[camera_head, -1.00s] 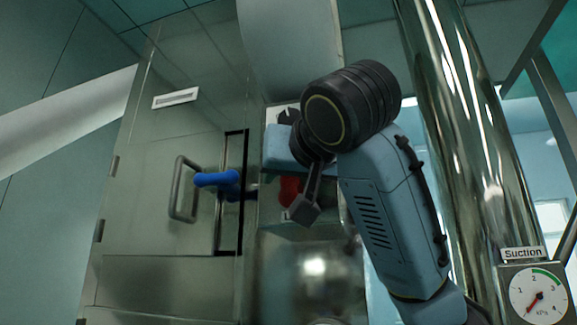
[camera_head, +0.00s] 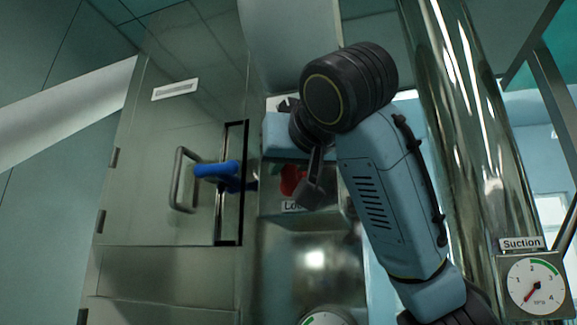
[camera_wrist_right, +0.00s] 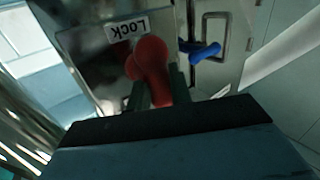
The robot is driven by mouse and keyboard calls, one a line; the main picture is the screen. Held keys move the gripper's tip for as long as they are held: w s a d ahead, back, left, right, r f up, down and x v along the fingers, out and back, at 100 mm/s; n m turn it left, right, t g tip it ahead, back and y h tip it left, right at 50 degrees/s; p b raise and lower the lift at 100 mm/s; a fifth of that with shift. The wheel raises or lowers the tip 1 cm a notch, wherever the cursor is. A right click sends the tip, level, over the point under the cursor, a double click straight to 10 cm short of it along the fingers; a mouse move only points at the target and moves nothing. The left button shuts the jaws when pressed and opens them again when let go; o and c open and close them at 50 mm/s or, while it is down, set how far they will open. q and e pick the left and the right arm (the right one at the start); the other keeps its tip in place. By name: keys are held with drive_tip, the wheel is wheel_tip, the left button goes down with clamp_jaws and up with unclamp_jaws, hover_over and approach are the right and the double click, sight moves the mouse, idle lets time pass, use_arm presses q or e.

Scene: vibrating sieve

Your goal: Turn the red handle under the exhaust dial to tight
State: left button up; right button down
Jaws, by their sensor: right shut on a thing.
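The red handle (camera_head: 292,181) sits on a metal panel in the head view, partly hidden by my right gripper (camera_head: 310,188). A label just below it reads "Lo", the rest covered. In the right wrist view the red handle (camera_wrist_right: 152,68) stands between the two fingers of my right gripper (camera_wrist_right: 159,90), which is shut on it. A "Lock" label (camera_wrist_right: 128,27) appears upside down beside it. A dial (camera_head: 326,318) shows only its top edge at the bottom of the head view; its name is out of view. My left gripper is not in view.
A blue handle (camera_head: 222,173) and a grey bar handle (camera_head: 181,180) are on the metal door to the left. A shiny vertical pipe (camera_head: 452,130) stands to the right. A suction dial (camera_head: 535,286) is at the lower right.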

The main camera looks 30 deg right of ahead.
drive_tip(key=n+g+b, duration=0.2)
drive_tip(key=n+b, duration=0.1)
drive_tip(key=shift+a+f+g, duration=0.1)
drive_tip(key=shift+g, duration=0.3)
drive_tip(key=n+g+b, duration=0.1)
drive_tip(key=n+g, duration=0.1)
drive_tip(key=shift+w+n+h, duration=0.15)
drive_tip(key=shift+n+h, duration=0.15)
drive_tip(key=shift+h, duration=0.1)
drive_tip(key=n+g+h, duration=0.1)
drive_tip(key=n+g, duration=0.1)
drive_tip(key=shift+a+n+g, duration=0.15)
drive_tip(key=shift+n+g, duration=0.15)
drive_tip(key=shift+w+f+n+g+h, duration=0.1)
drive_tip(key=shift+f+n+g+h, duration=0.05)
drive_tip(key=shift+n+g+h, duration=0.4)
drive_tip(key=shift+w+f+n+g+h, duration=0.1)
drive_tip(key=shift+n+g+h, duration=0.35)
drive_tip(key=shift+n+g, duration=0.1)
drive_tip(key=c, duration=1.3)
unclamp_jaws()
drive_tip(key=shift+f, duration=0.1)
